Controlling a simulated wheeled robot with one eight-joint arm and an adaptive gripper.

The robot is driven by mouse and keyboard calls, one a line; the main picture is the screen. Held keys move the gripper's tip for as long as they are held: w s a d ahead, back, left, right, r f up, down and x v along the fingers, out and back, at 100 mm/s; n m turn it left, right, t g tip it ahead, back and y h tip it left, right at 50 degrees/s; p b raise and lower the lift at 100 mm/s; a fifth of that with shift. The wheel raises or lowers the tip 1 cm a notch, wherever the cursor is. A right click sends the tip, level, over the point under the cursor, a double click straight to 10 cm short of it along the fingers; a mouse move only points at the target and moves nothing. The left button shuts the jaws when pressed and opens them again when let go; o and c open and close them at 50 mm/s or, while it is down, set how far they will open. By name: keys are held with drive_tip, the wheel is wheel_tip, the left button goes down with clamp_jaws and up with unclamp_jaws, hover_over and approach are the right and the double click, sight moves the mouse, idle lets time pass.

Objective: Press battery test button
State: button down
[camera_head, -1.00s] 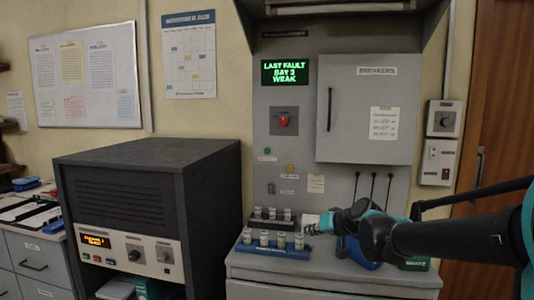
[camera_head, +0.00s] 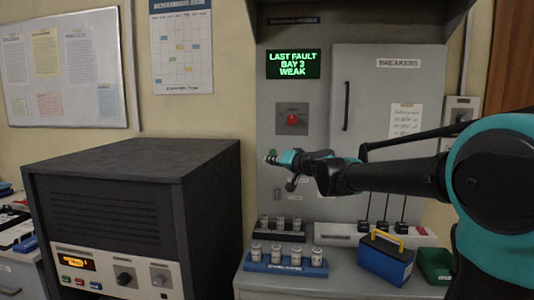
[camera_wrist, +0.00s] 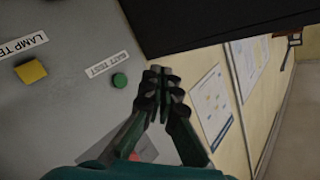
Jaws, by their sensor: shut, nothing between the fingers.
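In the wrist view the green button (camera_wrist: 119,80) sits on the grey panel (camera_wrist: 75,120), below a label that seems to read "BATT TEST" (camera_wrist: 107,63). My gripper (camera_wrist: 157,76) is shut and empty, with its fingertips just right of the green button in that picture. A gap shows between them in the picture; I cannot tell the depth to the panel. In the head view my gripper (camera_head: 270,159) is in front of the panel, under the red knob (camera_head: 292,118). A small green spot shows just above the fingertips.
A yellow button (camera_wrist: 31,72) labelled "LAMP TE..." lies left of the green one. Below my arm, a blue rack of cells (camera_head: 285,268), a blue box with yellow handle (camera_head: 386,258) and a green bin (camera_head: 435,265) stand on the counter. A dark cabinet (camera_head: 130,190) stands left.

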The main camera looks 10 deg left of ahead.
sight(273, 155)
drive_tip(key=shift+w+d, duration=0.15)
drive_tip(key=shift+w, duration=4.2)
drive_tip(key=shift+w, duration=0.45)
drive_tip(key=shift+w, duration=0.4)
drive_tip(key=shift+s, duration=0.85)
drive_tip(key=shift+s, duration=2.5)
